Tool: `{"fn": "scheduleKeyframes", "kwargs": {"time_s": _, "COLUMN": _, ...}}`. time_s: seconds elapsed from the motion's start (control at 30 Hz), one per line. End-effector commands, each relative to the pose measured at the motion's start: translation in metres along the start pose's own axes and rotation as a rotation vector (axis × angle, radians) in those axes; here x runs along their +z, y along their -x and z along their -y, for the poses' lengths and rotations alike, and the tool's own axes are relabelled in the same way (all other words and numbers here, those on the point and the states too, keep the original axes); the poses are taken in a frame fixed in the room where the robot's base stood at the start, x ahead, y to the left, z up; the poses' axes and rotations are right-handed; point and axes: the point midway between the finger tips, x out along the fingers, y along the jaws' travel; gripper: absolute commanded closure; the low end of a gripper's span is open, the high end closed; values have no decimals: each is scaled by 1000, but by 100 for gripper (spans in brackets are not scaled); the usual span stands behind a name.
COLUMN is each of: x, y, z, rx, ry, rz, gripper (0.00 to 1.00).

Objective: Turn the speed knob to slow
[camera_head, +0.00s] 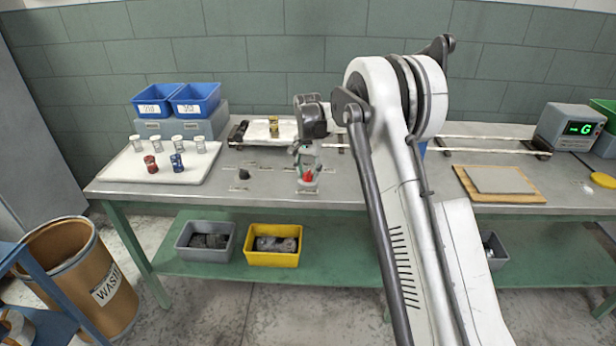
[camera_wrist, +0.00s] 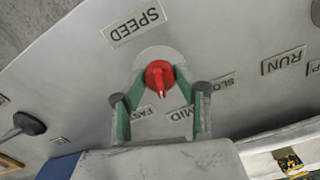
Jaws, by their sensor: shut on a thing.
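The red speed knob (camera_wrist: 158,76) stands on a pale round plate on the grey panel, below the SPEED label (camera_wrist: 135,23) in the wrist view. Its pointer faces the picture's bottom, roughly between the FAST (camera_wrist: 143,112) and MID (camera_wrist: 180,114) labels. The SLOW label (camera_wrist: 222,83) is to the right, partly hidden by a finger. My gripper (camera_wrist: 160,82) has its green-padded fingers on both sides of the knob, shut on it. In the head view my gripper (camera_head: 306,164) is over the bench with the red knob (camera_head: 308,177) beneath it.
A black knob (camera_head: 244,174) stands left of the red one. A white tray (camera_head: 158,170) with several small containers lies further left. A carriage with a small yellow item (camera_head: 274,128) is behind.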

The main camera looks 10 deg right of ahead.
Motion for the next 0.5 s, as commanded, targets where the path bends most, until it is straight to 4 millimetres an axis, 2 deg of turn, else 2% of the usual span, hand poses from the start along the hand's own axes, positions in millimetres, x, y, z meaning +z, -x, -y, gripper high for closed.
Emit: {"fn": "scheduleKeyframes", "kwargs": {"time_s": 0.5, "x": 0, "y": -1, "z": 0, "rx": 0, "ry": 490, "rz": 0, "gripper": 97}}
